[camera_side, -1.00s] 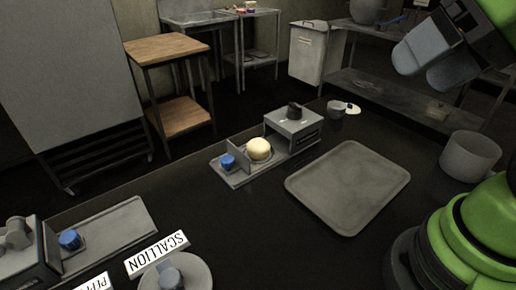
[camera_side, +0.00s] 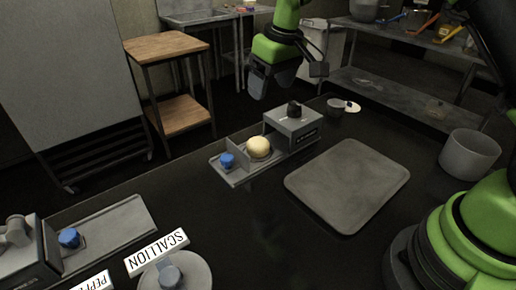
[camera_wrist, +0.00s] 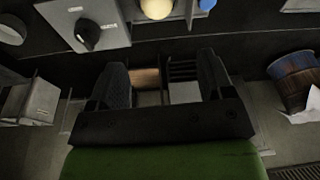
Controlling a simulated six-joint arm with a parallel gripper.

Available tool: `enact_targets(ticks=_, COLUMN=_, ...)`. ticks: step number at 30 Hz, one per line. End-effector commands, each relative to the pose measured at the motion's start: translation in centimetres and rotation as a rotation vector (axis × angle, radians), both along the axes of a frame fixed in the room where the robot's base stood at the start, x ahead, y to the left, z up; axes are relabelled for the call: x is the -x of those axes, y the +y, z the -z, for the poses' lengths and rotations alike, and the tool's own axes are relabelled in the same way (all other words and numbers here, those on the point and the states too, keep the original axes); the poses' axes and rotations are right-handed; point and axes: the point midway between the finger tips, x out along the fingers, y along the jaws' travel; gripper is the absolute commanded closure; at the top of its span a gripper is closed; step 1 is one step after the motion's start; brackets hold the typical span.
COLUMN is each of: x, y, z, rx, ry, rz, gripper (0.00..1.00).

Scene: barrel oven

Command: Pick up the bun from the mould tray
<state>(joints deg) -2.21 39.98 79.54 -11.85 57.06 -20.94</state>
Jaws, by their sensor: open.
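The round pale bun (camera_side: 258,148) sits on the mould tray (camera_side: 237,178), a grey base with a small upright plate and a blue knob (camera_side: 227,160) on the bun's left. A grey box with a black knob (camera_side: 293,111) adjoins it on the right. The bun also shows at the top edge of the wrist view (camera_wrist: 157,8), partly cut off. My gripper (camera_side: 263,88) is above and behind the bun in the side view, apart from it. In the wrist view, its two dark fingers (camera_wrist: 162,75) are spread with nothing between them.
A flat grey tray (camera_side: 348,226) lies right of the mould tray, with a grey pot (camera_side: 470,155) beyond it. A small cup (camera_side: 335,107) stands behind. Another blue-knobbed unit (camera_side: 110,232) and a SCALLION label (camera_side: 157,252) are at lower left. The dark counter between is clear.

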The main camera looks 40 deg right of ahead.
Motion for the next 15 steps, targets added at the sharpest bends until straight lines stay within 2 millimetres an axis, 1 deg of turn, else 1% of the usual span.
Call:
enact_targets(ticks=1, x=-0.8, y=0.0, z=2.1, rx=0.011, ry=0.025, rz=-0.023, gripper=0.26)
enact_targets(ticks=4, x=-1.8, y=0.0, z=4.9, rx=0.029, ry=0.054, rz=-0.058, gripper=0.26)
enact_targets(ticks=6, x=-2.1, y=0.0, z=6.3, rx=0.036, ry=0.069, rz=-0.076, gripper=0.26)
enact_targets(ticks=11, x=-2.5, y=0.0, z=8.2, rx=0.044, ry=0.082, rz=-0.092, gripper=0.26)
enact_targets(ticks=15, x=-2.7, y=0.1, z=10.4, rx=0.044, ry=0.084, rz=-0.092, gripper=0.26)
